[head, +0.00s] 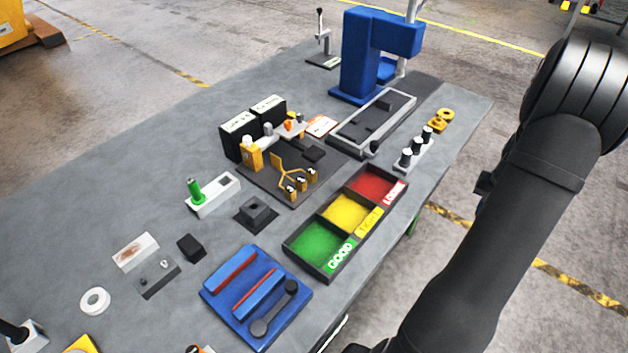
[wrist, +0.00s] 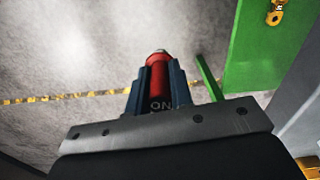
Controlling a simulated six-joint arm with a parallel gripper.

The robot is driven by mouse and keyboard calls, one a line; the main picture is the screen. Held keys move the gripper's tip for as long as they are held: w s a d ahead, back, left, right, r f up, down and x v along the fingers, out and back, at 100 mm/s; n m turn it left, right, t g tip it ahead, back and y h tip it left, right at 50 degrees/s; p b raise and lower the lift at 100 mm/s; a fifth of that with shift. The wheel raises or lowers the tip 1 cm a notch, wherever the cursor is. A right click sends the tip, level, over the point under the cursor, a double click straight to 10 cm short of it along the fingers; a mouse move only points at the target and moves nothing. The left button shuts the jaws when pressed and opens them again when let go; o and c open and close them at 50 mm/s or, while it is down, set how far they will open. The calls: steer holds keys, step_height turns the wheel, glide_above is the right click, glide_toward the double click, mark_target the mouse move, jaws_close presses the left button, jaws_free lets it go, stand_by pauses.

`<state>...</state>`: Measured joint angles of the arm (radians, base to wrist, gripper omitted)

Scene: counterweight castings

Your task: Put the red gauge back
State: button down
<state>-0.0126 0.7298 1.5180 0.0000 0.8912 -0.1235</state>
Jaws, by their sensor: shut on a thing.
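The red gauge (wrist: 157,62) is upright in the wrist view, a red cylinder with a pale metal tip. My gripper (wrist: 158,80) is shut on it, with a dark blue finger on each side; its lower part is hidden. My gripper and the red gauge are not in the head view, where only my arm shows at the right. A white block (head: 206,207) on the bench holds the green gauge (head: 196,191) upright in its left part. A dark square opening (head: 226,181) shows in the block's right part.
A three-part tray (head: 323,279) with green, yellow and red compartments lies along the bench's right edge. A blue fixture (head: 225,306) is in front, a black block (head: 191,248) near the white block. A blue press (head: 357,57) stands behind.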

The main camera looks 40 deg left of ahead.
steer(key=w+a+r+n, duration=0.2)
steer(key=a+r, duration=0.6)
steer(key=a, duration=0.1)
steer(key=w+a+r+n, duration=0.2)
steer(key=a+r, duration=0.5)
steer(key=a, duration=0.1)
steer(key=s+a+r+n, duration=0.2)
steer(key=s+a+r, duration=0.15)
steer(key=a, duration=0.35)
steer(key=s+a+r+n, duration=0.3)
steer(key=s+a, duration=0.1)
steer(key=a, duration=0.4)
steer(key=s+a+n, duration=0.3)
steer(key=s+a, duration=0.2)
steer(key=s, duration=0.5)
steer(key=s+a+n, duration=0.4)
steer(key=s+a, duration=0.1)
steer(key=s, duration=0.4)
steer(key=s+a+n, duration=0.3)
steer(key=s+a, duration=0.2)
steer(key=s, duration=0.5)
steer(key=shift+s+a+f, duration=1.25)
steer(key=shift+a+f, duration=0.2)
steer(key=shift+f, duration=0.45)
steer(key=shift+s+a+f, duration=1.3)
steer(key=shift+a+f, duration=0.15)
steer(key=shift+f, duration=0.4)
steer(key=shift+s+a+f, duration=1.25)
steer(key=shift+a+f, duration=0.2)
steer(key=shift+f, duration=0.45)
